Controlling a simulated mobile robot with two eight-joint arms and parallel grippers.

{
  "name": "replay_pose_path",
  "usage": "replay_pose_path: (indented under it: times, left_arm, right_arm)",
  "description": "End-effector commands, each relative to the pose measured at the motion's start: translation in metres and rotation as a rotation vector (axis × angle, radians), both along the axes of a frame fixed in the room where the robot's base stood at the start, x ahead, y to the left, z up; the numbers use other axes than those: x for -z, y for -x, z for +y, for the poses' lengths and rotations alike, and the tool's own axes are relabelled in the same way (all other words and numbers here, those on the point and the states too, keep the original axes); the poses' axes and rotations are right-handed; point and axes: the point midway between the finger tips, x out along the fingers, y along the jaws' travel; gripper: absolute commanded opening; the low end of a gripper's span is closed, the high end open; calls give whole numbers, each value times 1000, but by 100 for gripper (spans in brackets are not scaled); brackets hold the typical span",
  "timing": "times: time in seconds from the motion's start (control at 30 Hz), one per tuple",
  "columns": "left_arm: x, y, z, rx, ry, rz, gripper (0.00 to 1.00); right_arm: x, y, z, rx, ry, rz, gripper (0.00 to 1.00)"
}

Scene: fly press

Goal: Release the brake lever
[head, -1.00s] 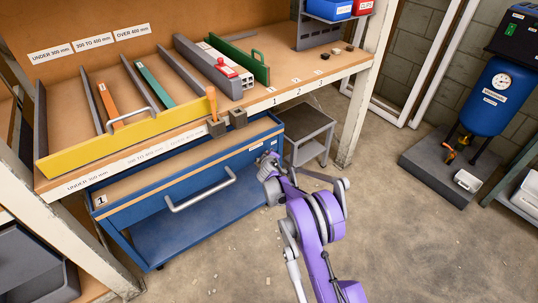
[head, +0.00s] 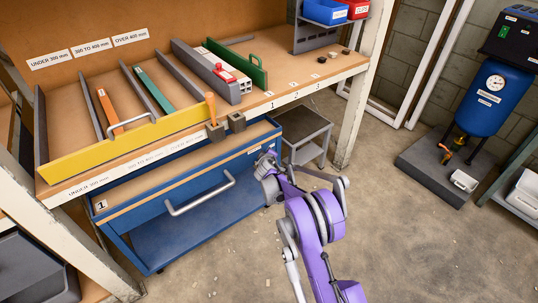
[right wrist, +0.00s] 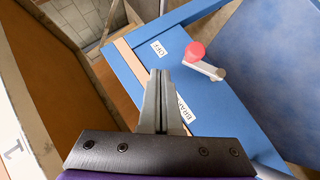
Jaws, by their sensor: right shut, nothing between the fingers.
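The brake lever (right wrist: 208,70) is a short pale arm with a red knob (right wrist: 195,51), on the blue end of the cart (right wrist: 228,105). A white OFF label (right wrist: 159,48) is to the left of the knob. A partly hidden label reading "BRA..." (right wrist: 185,110) is below the lever. My right gripper (right wrist: 157,74) is shut and empty, apart from the lever, which is to its right in the wrist view. In the head view my right gripper (head: 267,158) is at the cart's right end, and the lever cannot be made out. My left gripper is out of view.
The wooden bench (head: 75,188) stands behind the cart, with a yellow-fronted rack (head: 130,143) of bars on it. A small grey table (head: 305,127) is right behind my right gripper. Open concrete floor lies to the right, before a blue tank (head: 495,95).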

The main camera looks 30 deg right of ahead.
Motion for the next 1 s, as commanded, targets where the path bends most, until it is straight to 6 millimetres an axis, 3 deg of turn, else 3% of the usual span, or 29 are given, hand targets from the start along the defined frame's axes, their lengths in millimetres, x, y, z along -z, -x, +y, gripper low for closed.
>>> replay_pose_path:
  times: [0.03,0.4,0.6,1.0]
  left_arm:
    - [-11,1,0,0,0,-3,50]
    - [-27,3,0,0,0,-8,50]
    - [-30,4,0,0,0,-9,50]
    - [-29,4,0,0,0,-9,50]
  right_arm:
    - [-18,4,0,0,0,-2,0]
    - [-66,61,11,0,1,-1,0]
    - [-75,72,13,0,-1,0,0]
    - [-75,73,13,0,0,0,0]
